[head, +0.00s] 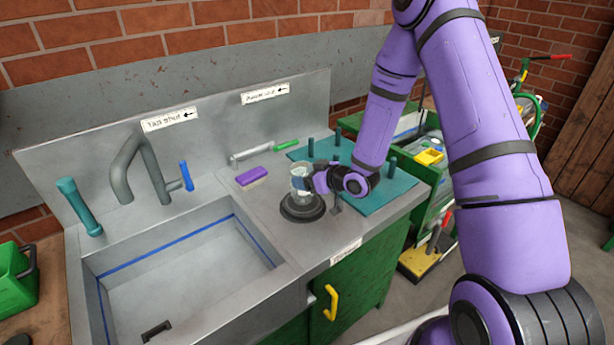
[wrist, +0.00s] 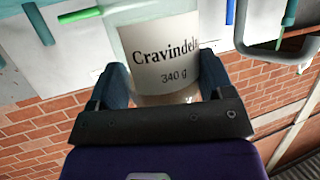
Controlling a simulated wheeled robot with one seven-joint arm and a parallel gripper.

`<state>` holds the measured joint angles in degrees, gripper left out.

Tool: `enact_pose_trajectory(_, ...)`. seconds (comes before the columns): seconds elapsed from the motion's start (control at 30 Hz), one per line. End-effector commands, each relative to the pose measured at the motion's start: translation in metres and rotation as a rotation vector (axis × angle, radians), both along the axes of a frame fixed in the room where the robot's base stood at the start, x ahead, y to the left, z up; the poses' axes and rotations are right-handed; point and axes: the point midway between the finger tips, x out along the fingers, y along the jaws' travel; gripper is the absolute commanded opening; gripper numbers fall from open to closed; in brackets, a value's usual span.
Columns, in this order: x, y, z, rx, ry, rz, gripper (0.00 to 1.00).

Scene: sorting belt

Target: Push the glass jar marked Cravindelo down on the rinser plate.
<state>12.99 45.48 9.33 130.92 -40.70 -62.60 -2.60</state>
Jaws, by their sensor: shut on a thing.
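The clear glass jar (head: 299,172) is over the round black rinser plate (head: 302,211) on the steel counter. In the wrist view its white label (wrist: 165,55) reads Cravindelo, 340 g. The label reads upright while the room behind is upside down, so the jar is held mouth down. My gripper (head: 311,181) comes from the right and is shut on the jar's sides, with a finger on each side in the wrist view (wrist: 162,84). The jar's lower end is close to the rinser; I cannot tell whether it touches.
A sink basin (head: 190,280) with a grey tap (head: 150,170) and blue lever lies left. A teal mat with upright pegs (head: 392,168) is at right, under my arm.

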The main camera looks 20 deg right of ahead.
Motion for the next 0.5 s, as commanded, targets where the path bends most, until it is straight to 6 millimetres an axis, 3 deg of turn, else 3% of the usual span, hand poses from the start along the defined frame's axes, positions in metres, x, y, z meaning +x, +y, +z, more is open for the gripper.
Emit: enact_pose_trajectory(0.5, 0.0001, 0.0001, -0.0071, 0.001, 0.000, 0.000, 0.46)
